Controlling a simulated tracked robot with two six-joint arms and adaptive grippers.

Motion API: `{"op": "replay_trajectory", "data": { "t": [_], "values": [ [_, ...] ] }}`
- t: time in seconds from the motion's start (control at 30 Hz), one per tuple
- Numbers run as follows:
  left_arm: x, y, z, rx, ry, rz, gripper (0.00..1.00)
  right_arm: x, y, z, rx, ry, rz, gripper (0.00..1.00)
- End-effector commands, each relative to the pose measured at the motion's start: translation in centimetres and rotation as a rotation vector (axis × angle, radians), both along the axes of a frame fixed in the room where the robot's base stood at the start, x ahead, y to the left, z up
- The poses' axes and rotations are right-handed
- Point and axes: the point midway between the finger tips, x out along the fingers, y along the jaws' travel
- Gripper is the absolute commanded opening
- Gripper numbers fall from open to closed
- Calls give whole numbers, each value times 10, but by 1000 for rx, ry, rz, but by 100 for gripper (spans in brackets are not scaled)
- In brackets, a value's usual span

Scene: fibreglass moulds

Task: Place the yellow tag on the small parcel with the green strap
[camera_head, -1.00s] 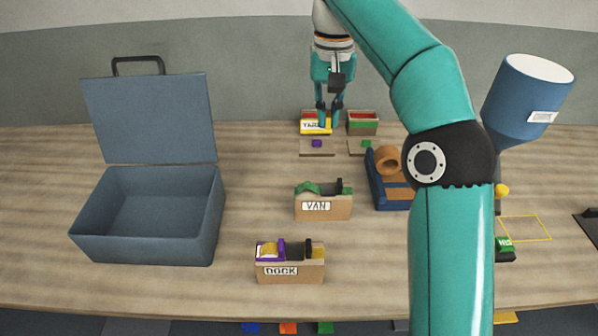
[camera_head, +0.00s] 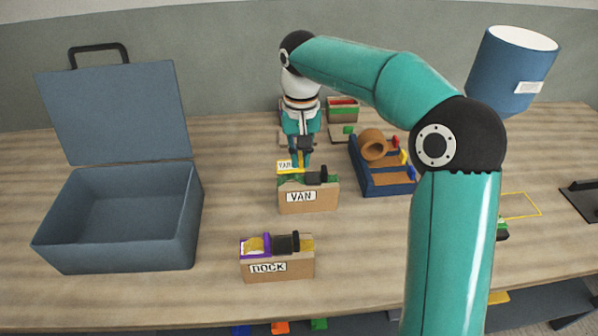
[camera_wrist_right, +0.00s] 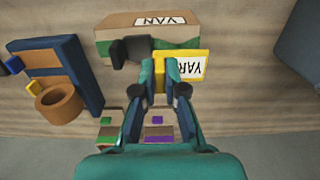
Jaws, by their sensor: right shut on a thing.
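My right gripper (camera_head: 301,163) is shut on the yellow tag (camera_head: 284,166), which has a white label reading partly "YAR". In the right wrist view the tag (camera_wrist_right: 203,66) sits between the fingertips (camera_wrist_right: 172,76). The small parcel with the green strap (camera_head: 308,203), a brown box marked VAN, stands on the table just in front of the tag. It also shows in the right wrist view (camera_wrist_right: 120,36). The tag overlaps the parcel's edge in that view; I cannot tell whether they touch. My left gripper is not in view.
A brown box marked DOCK with a purple strap (camera_head: 277,269) stands nearer the front. A blue rack with a brown roll (camera_head: 385,182) is to the right. An open blue case (camera_head: 120,255) is at left.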

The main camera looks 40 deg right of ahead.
Motion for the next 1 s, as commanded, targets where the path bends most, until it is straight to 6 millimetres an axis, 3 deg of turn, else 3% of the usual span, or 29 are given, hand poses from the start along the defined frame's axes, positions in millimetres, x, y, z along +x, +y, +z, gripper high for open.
{"op": "replay_trajectory", "data": {
  "t": [0.3, 0.7, 0.73, 0.87, 1.0],
  "values": [
    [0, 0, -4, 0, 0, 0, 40, -1, 0, -39, 0, 2, -1, 0],
    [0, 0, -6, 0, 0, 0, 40, -1, 0, -46, 0, 1, -1, 0],
    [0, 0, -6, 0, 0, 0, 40, -1, 0, -45, 1, 1, -1, 14],
    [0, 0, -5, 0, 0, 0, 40, -1, 0, -45, 0, 1, -1, 35],
    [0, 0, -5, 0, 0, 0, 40, 0, 0, -45, 0, 1, -1, 35]
  ]
}}
